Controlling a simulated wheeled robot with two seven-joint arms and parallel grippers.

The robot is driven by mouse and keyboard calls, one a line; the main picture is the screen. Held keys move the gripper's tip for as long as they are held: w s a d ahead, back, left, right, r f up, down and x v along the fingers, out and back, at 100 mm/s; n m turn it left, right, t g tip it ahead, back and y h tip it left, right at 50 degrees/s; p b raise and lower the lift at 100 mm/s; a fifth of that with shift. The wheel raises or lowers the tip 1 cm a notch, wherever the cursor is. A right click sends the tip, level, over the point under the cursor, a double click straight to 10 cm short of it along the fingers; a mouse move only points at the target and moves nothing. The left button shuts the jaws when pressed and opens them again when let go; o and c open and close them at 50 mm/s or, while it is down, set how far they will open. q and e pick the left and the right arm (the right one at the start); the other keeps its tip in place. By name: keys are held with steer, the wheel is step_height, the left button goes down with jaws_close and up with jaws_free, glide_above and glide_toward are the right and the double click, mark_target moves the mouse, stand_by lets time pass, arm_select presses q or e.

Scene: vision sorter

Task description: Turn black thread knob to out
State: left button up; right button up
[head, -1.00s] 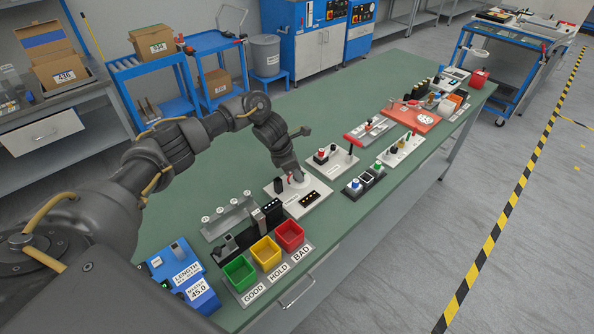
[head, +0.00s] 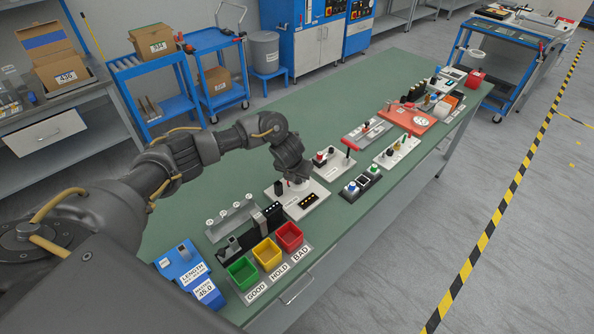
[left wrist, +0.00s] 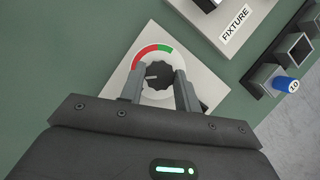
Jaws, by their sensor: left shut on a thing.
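The black knob (left wrist: 155,76) is ridged and sits on a round white dial with a red and green arc (left wrist: 151,52) along its upper edge. A pale mark on the knob points left, near the lower end of the red part. My left gripper (left wrist: 158,84) has one finger on each side of the knob and is shut on it. My right gripper is not in view.
Green, yellow and red bins (head: 266,254) stand in front of the panel. A grey rack (head: 231,218) is to its left. The bench's far left side (head: 220,175) is clear.

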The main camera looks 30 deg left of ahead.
arm_select(q)
steer(key=n+y+p, duration=0.1)
steer(key=n+p, duration=0.2)
steer(key=n, duration=0.1)
steer(key=shift+d+r+n+g+y+p, duration=0.2)
steer(key=shift+n+g+y+p, duration=0.1)
steer(key=shift+y+p, duration=0.1)
steer(key=shift+w+f+n+g+y+p, duration=0.1)
steer(key=shift+n+g+y+p, duration=0.15)
steer(key=shift+n+p, duration=0.55)
steer(key=shift+f+n+g+y+p, duration=0.15)
steer(key=shift+n+y+p, duration=0.25)
steer(key=shift+n, duration=0.7)
steer(key=o, duration=1)
steer(key=shift+c, duration=0.2)
